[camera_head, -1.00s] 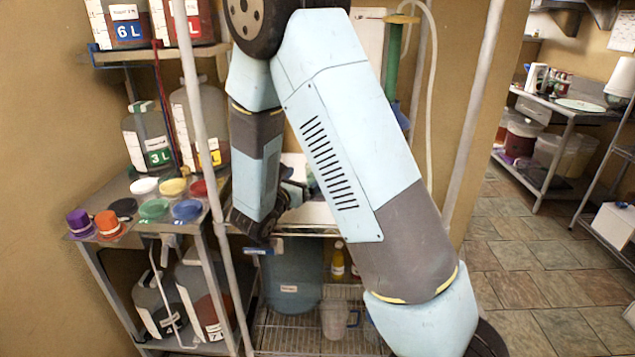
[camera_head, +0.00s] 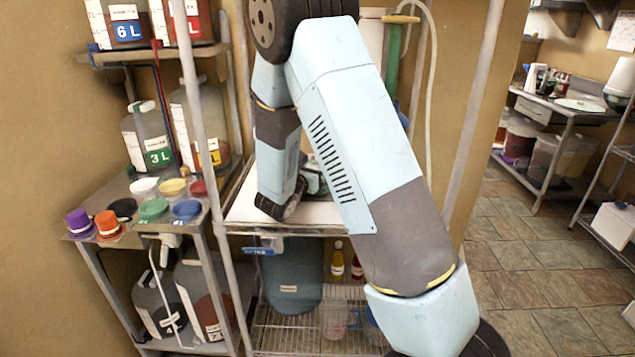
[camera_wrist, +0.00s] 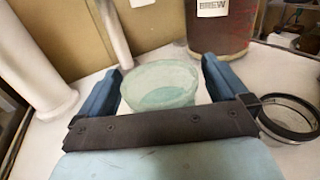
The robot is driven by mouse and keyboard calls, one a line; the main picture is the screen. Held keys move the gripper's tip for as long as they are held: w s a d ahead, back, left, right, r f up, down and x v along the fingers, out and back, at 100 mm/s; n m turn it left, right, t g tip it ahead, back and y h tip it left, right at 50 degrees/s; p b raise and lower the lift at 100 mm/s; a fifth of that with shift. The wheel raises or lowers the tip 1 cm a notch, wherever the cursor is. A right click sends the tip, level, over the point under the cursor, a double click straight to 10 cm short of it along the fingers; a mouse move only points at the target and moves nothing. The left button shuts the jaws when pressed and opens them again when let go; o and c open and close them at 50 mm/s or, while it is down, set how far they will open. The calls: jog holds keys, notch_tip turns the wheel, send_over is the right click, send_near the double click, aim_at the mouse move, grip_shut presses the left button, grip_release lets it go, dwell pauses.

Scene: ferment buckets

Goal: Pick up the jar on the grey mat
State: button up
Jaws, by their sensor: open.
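In the wrist view, a pale green, see-through round glass jar (camera_wrist: 160,88) stands on a white surface. My gripper (camera_wrist: 160,66) is open, with one blue finger on each side of the jar. The jar's rim is close to both fingertips; I cannot tell whether either touches it. The dark palm bar hides the jar's lower front. I cannot make out a grey mat under it. In the head view my own arm hides most of the gripper and the jar.
Right of my gripper lies a dark-rimmed round glass piece (camera_wrist: 288,118). Behind the jar stands a red-brown container labelled BREW (camera_wrist: 217,30). A pale upright post (camera_wrist: 114,35) is at the back left. In the head view, coloured lids (camera_head: 153,208) lie on the left shelf.

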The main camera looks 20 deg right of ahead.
jog(key=shift+c, duration=0.3)
jog(key=c, duration=1.3)
